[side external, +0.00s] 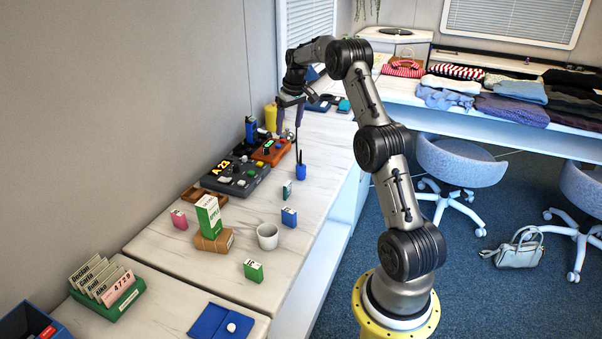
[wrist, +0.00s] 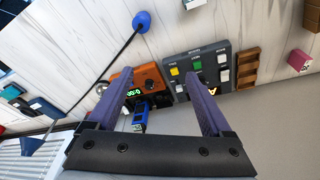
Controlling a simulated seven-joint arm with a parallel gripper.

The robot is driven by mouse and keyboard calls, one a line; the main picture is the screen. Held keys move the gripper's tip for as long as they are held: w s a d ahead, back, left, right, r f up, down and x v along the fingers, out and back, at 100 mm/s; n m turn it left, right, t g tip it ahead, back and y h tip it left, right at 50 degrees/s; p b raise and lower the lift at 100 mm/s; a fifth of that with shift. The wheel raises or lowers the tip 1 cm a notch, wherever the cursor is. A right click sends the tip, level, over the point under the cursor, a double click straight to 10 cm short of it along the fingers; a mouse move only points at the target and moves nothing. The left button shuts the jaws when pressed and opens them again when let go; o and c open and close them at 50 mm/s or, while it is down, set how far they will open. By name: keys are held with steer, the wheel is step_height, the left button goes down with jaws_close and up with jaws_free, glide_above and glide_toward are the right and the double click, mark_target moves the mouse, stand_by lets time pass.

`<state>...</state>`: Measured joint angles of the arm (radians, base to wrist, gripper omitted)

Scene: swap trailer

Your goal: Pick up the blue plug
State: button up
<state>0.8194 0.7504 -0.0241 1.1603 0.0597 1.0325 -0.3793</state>
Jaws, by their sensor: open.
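The blue plug (side external: 301,173) stands on the white marbled counter in the side view, with a thin black cord rising from its top. In the wrist view a round blue end (wrist: 141,22) with a black cord appears near the top edge; it looks like the same plug. My gripper (side external: 289,129) is open and empty above the counter, behind and up from the plug in the side view. In the wrist view its two purple fingers (wrist: 163,70) point toward the panels, and the plug lies beyond the fingertips, not between them.
An orange box (side external: 270,152) with a green display and a grey button panel (side external: 236,178) sit along the wall. A blue upright item (side external: 250,130) stands behind them. Small cartons, a white cup (side external: 268,236) and a green box (side external: 208,216) stand nearer. Counter around the plug is fairly clear.

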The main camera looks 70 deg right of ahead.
steer(key=m, duration=0.1)
glide_toward(301, 165)
steer(key=shift+g+y, duration=0.3)
steer(key=shift+g, duration=0.1)
steer(key=f, duration=0.2)
steer(key=w+f, duration=0.1)
steer(key=f, duration=0.2)
steer(key=shift+d, duration=0.2)
steer(key=shift+w+d+f, duration=0.1)
steer(key=shift+w+f, duration=0.05)
steer(key=shift+f, duration=0.75)
steer(key=shift+w+d+f, duration=0.15)
steer(key=shift+f, duration=0.75)
steer(key=shift+w+d+f, duration=0.1)
steer(key=shift+w+f, duration=0.05)
steer(key=shift+f, duration=0.75)
steer(key=shift+c, duration=0.3)
jaws_close()
steer(key=shift+r, duration=0.1)
